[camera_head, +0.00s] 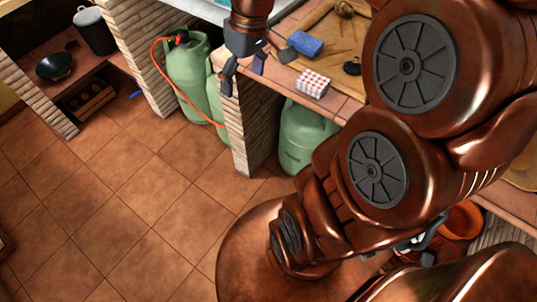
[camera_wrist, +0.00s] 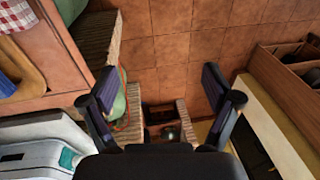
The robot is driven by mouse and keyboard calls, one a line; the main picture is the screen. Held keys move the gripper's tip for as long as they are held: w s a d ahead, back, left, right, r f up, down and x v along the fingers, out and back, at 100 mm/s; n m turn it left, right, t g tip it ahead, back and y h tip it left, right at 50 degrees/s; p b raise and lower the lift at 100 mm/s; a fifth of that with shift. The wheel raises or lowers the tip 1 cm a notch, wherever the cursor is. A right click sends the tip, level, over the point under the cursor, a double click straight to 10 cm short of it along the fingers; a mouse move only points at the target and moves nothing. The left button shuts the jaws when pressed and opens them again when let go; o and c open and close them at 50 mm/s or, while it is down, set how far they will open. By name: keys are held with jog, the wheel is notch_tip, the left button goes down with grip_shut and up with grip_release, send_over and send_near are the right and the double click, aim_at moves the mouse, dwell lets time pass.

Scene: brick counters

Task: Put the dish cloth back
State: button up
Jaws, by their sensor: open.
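A red-and-white checkered folded cloth (camera_head: 313,84) lies on the tiled counter (camera_head: 345,104) near its front edge. It also shows, cut off, at the top left of the wrist view (camera_wrist: 14,14). A blue folded item (camera_head: 305,43), perhaps a cloth or sponge, lies behind it; I cannot tell which. My gripper (camera_head: 244,72) is open and points down, left of the checkered cloth and apart from it, around the counter's end. In the wrist view both fingers of my gripper (camera_wrist: 160,84) are spread with nothing between them.
A small dark object (camera_head: 352,66) lies right of the cloth. Green gas cylinders (camera_head: 187,68) with an orange hose stand below, beside brick pillars (camera_head: 250,130). A wok (camera_head: 55,66) and a pot (camera_head: 95,32) sit at the upper left.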

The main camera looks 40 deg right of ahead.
jog(key=s+a+f+m+g+h, duration=0.1)
jog(key=s+a+f, duration=0.1)
jog(key=s, duration=0.6)
jog(key=s+a+f+m+g+h, duration=0.1)
jog(key=s+a+f+m, duration=0.1)
jog(key=s, duration=0.7)
jog(key=shift+s+a+f, duration=0.15)
jog(key=shift+a+f, duration=0.45)
jog(key=shift+a, duration=0.6)
notch_tip(320, 180, up, 5)
jog(key=p, duration=0.5)
